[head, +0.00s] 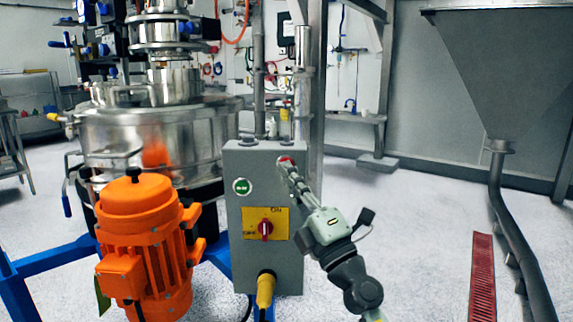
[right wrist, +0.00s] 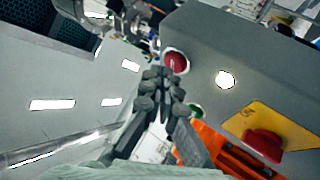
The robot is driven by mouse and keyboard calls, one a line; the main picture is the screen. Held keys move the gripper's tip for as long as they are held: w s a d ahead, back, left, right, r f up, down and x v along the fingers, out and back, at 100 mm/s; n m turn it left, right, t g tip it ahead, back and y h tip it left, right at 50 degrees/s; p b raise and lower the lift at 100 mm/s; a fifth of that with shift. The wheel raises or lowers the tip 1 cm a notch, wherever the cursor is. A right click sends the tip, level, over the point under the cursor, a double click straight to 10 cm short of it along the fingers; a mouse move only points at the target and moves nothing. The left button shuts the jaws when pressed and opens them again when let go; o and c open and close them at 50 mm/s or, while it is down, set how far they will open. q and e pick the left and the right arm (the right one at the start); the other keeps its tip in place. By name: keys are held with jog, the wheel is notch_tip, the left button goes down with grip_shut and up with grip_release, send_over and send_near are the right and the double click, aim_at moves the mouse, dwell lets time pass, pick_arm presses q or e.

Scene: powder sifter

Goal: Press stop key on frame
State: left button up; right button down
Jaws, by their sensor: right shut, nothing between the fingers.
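The grey control box (head: 236,215) stands upright in the middle of the head view. Its red stop key (head: 287,160) is at the upper right of the front face, and it also shows in the right wrist view (right wrist: 177,61). My right gripper (head: 284,165) is shut and empty, with its fingertips at the red key. In the right wrist view the fingertips (right wrist: 164,76) lie just below the key and overlap its lower edge. I cannot tell whether they touch it. My left gripper is not in view.
The box also carries a green button (head: 242,187) and a red switch (head: 265,229) on a yellow plate (head: 282,221). An orange motor (head: 140,240) and the steel sifter (head: 150,130) stand to the left. A grey hopper (head: 505,70) is at the right.

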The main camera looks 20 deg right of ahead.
jog(key=shift+s+a, duration=0.15)
jog(key=shift+s, duration=0.15)
jog(key=s, duration=0.1)
jog(key=s+a, duration=0.1)
jog(key=s, duration=0.1)
jog(key=s+p, duration=0.1)
jog(key=shift+s+a, duration=0.35)
dwell(0.7)
